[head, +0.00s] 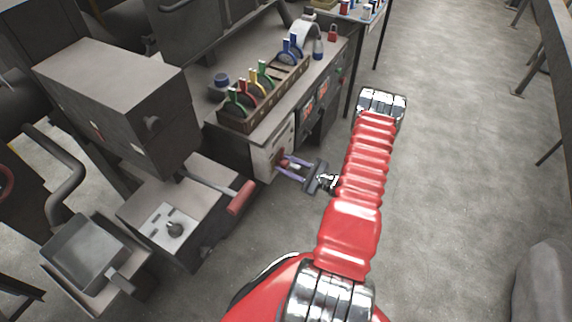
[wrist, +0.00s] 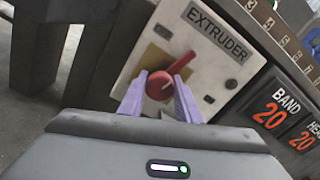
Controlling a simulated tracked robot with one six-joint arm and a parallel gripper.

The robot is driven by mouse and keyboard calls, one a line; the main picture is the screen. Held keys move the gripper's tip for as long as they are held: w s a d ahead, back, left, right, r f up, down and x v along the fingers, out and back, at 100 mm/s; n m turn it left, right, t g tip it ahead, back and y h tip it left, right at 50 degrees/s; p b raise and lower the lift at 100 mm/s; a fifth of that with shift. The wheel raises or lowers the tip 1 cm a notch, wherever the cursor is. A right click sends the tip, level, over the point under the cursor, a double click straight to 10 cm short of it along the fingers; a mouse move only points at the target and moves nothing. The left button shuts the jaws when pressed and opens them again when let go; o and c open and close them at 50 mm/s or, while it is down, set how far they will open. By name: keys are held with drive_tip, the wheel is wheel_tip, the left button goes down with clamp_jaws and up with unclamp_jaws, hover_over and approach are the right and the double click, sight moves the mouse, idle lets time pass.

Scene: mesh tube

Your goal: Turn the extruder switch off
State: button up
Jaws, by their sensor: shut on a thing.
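The extruder switch (wrist: 160,86) is a red rotary knob with a pointer handle, on a pale panel under the label EXTRUDER (wrist: 216,33). In the wrist view, its handle points to the upper right. My gripper (head: 285,167) reaches the panel from the right in the head view. Its two lavender fingers are shut on the red knob, one on each side. In the head view the knob is small and partly hidden by the fingers.
Red BAND displays reading 20 (wrist: 272,115) sit right of the switch. A wooden rack with coloured-handled tools (head: 262,95) stands on the cabinet above. A box with a red-handled lever (head: 241,197) stands left of my gripper. Open floor (head: 450,200) lies to the right.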

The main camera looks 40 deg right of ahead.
drive_tip(key=shift+f+n, duration=0.15)
drive_tip(key=shift+n, duration=1.15)
drive_tip(key=o, duration=1.1)
drive_tip(key=shift+c, duration=0.2)
drive_tip(key=v, duration=1.4)
drive_tip(key=shift+a, duration=0.1)
